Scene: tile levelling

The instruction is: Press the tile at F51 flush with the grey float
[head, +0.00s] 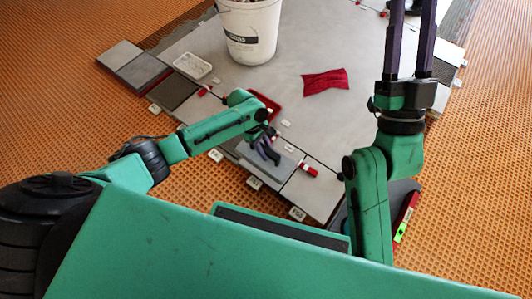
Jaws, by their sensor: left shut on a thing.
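My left gripper (266,150) reaches in from the left and points down over the front tiles. Its dark fingers are shut on the grey float (284,166), whose flat plate is low over or on a tile; I cannot tell whether it touches. The float's handle is mostly hidden by the fingers. White edge tags (255,183) stand along the front of the tiles; their print is too small to read surely, so I cannot tell which tile is F51. My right gripper (411,30) points away at the upper right, its two long fingers apart and empty.
A white bucket (250,35) marked "Clips" stands on the tiles at the back. A red cloth (325,82) and a white tray (193,65) lie there too. A red piece (309,170) sits by the float. A red level (406,218) lies at right. Orange matting (60,110) surrounds the tiles.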

